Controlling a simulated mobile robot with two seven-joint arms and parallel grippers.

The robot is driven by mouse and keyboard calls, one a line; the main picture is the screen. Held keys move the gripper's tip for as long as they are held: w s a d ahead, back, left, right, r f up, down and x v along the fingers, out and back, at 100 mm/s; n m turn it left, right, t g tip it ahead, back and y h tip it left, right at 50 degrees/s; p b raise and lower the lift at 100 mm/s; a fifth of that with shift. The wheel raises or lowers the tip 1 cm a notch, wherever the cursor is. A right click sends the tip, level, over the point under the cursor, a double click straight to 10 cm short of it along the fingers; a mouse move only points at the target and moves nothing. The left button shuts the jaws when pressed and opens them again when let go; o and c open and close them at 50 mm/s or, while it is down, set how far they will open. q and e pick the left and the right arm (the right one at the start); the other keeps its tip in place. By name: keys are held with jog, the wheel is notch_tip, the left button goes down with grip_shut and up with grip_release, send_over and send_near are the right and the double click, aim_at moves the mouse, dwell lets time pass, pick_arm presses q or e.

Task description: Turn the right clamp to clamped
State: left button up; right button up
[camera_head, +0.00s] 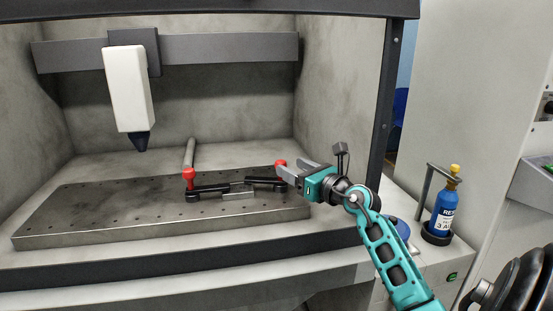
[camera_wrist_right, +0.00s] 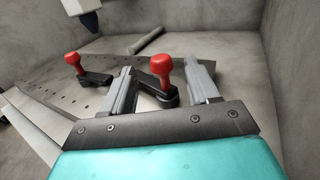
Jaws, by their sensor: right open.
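The right clamp (camera_head: 265,181) is a black bar with a red knob at its right end, on the perforated metal plate (camera_head: 90,215). In the right wrist view its red knob (camera_wrist_right: 160,67) stands upright between my finger tips. My right gripper (camera_head: 283,174) is open around this knob; it also shows in the wrist view (camera_wrist_right: 161,70). I cannot tell whether either finger touches the knob. The left clamp (camera_head: 208,190) has its own red knob, which also shows in the wrist view (camera_wrist_right: 73,60). My left gripper is not in view.
A small grey piece (camera_head: 238,194) lies between the clamps. A grey rod (camera_head: 189,153) lies behind the left clamp. A white tool head (camera_head: 129,88) with a dark tip hangs over the plate. A blue bottle (camera_head: 445,208) stands outside the enclosure at right. The plate's left part is clear.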

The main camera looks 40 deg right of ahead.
jog(key=w, duration=0.7)
jog(key=shift+w+d, duration=0.1)
jog(key=shift+w, duration=0.15)
jog(key=shift+c, duration=0.3)
grip_shut()
